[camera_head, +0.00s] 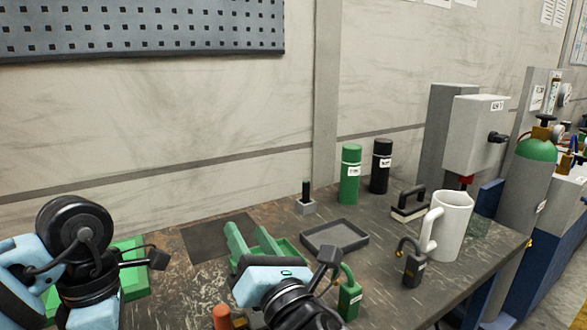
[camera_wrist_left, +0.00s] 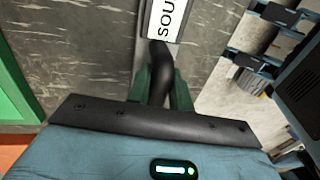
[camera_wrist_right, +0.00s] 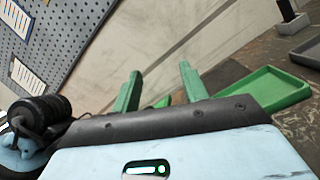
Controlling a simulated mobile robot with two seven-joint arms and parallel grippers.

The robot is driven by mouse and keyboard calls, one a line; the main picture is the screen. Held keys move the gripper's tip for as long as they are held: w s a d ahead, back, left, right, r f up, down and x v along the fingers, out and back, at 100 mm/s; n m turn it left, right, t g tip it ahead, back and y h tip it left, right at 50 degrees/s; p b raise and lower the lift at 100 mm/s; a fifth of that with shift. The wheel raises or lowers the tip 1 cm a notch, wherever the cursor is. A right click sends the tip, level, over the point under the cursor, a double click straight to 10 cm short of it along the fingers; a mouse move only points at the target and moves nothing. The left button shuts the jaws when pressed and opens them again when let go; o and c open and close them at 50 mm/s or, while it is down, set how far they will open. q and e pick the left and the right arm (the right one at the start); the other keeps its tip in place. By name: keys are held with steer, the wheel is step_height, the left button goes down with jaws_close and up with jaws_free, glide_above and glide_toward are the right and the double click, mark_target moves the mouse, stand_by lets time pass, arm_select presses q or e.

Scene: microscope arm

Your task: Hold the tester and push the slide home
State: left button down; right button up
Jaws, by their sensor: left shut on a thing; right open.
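My left gripper (camera_wrist_left: 158,88) is shut on a dark, rounded piece (camera_wrist_left: 158,65), likely the tester. A white label (camera_wrist_left: 167,18) with letters like "SOU" shows just beyond it; most of the held thing is hidden. In the head view the left fingers are hidden behind my left wrist. My right gripper (camera_head: 252,247) is open and empty, its green fingers apart above the table; it also shows in the right wrist view (camera_wrist_right: 158,90). I cannot make out the slide for certain. A small grey block with a dark upright post (camera_head: 306,197) stands at the table's back.
A green tray (camera_wrist_right: 265,95) lies beyond the right gripper, beside a grey tray (camera_head: 334,236). Green (camera_head: 350,175) and black cylinders (camera_head: 381,166), a black-handled block (camera_head: 410,205), a white mug (camera_head: 452,228) and hooked dark (camera_head: 414,270) and green pieces (camera_head: 350,296) stand rightward. A dark mat (camera_head: 215,240) is bare.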

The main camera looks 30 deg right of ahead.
steer(key=d+r+m+t+y, duration=0.1)
steer(key=d+r+m, duration=0.3)
steer(key=d, duration=0.5)
steer(key=d+r+m+t+y, duration=0.1)
steer(key=d+r+m, duration=0.4)
steer(key=d+r, duration=0.2)
steer(key=shift+d+r, duration=0.25)
steer(key=shift+d, duration=0.65)
arm_select(q)
steer(key=c, duration=1.2)
jaws_free()
steer(key=shift+o, duration=0.2)
